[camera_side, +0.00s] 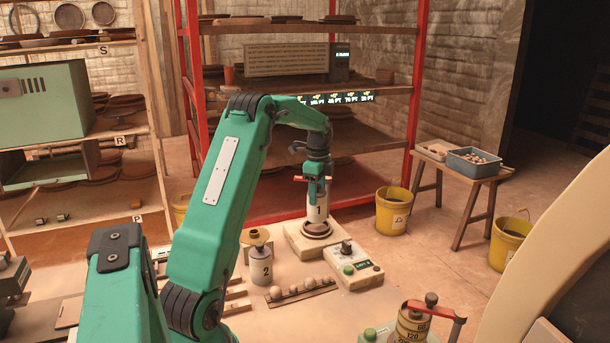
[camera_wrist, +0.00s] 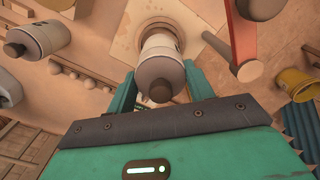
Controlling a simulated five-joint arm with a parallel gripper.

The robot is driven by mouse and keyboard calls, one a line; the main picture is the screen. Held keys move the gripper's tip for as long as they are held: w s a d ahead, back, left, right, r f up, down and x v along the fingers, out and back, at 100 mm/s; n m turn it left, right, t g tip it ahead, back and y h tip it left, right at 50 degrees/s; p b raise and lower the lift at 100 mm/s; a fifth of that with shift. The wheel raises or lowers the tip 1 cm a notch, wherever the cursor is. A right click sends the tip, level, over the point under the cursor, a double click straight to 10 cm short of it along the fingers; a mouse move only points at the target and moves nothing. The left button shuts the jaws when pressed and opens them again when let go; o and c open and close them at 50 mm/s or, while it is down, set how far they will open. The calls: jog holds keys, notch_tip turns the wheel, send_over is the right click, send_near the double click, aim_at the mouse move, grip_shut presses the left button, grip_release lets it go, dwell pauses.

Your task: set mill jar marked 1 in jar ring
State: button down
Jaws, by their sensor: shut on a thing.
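The mill jar marked 1 (camera_side: 318,213) is pale with a dark cap and stands upright in my gripper (camera_side: 317,192). In the wrist view the same jar (camera_wrist: 161,65) sits between the two green fingers (camera_wrist: 160,88), which are shut on it. The jar ring (camera_side: 316,230) is a dark round seat on a pale square base (camera_side: 300,243). The jar's lower end is right at the ring; whether it rests in it or hangs just above I cannot tell.
A second jar marked 2 (camera_side: 262,267) stands to the left. A control box (camera_side: 354,268) with a green button is at the front right of the base. A rail of balls (camera_side: 300,290) lies in front. A red-handled device (camera_side: 413,320) stands nearer; a yellow bucket (camera_side: 393,211) is behind right.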

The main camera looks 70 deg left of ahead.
jog(key=shift+f, duration=1.45)
jog(key=shift+f, duration=0.15)
jog(key=c, duration=0.6)
grip_release()
notch_tip(320, 180, up, 12)
jog(key=shift+r, duration=0.1)
jog(key=shift+d, duration=0.15)
